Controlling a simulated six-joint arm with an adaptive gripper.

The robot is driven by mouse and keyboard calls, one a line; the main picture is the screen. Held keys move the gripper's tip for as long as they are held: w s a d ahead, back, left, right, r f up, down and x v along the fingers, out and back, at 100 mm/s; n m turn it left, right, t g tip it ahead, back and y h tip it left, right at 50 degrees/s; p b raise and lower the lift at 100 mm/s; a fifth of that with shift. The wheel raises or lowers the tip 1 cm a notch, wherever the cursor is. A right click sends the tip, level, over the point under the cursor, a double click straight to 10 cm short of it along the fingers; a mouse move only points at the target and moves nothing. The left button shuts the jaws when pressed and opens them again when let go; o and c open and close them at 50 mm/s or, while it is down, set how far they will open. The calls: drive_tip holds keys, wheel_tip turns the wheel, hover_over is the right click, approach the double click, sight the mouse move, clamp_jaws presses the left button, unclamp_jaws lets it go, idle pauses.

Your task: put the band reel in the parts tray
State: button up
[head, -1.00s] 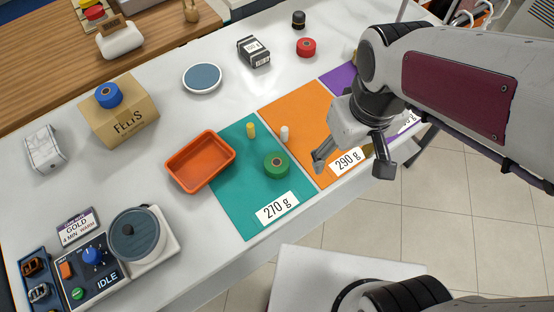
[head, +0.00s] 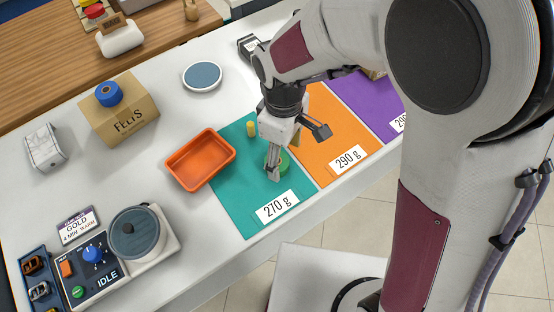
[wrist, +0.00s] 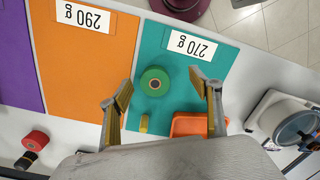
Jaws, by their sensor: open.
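A green reel (head: 285,161) with a dark hole stands on the teal mat marked 270 g, partly hidden by my gripper in the head view. The wrist view shows the reel (wrist: 154,81) between my spread fingers, apart from both. My gripper (head: 296,151) is open and empty above it, one finger over the teal mat and the other over the orange mat. The orange-red tray (head: 172,172) lies just left of the reel, overlapping the teal mat's edge. It looks empty. In the wrist view the tray (wrist: 187,126) is partly hidden behind a finger.
A small yellow peg (head: 251,129) stands on the teal mat behind the reel. A blue reel (head: 109,95) sits on a cardboard box (head: 128,122). A red reel (wrist: 36,140) lies beyond the orange mat. A scale-like device (head: 137,233) stands front left.

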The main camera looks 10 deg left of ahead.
drive_tip(key=shift+w+a+f+n, duration=0.25)
drive_tip(key=shift+w+a+n, duration=0.1)
drive_tip(key=shift+w+n, duration=0.05)
drive_tip(key=shift+w+a+r+n, duration=0.2)
drive_tip(key=shift+w+a+n, duration=0.25)
drive_tip(key=shift+w+n, duration=0.2)
drive_tip(key=shift+w+a+n+t, duration=0.2)
drive_tip(key=shift+w+n+t, duration=0.1)
drive_tip(key=shift+n, duration=0.45)
drive_tip(key=shift+f, duration=1.25)
drive_tip(key=shift+s+f, duration=0.1)
drive_tip(key=shift+s+a+f, duration=0.1)
drive_tip(key=shift+s+f, duration=0.05)
drive_tip(key=shift+f, duration=2.35)
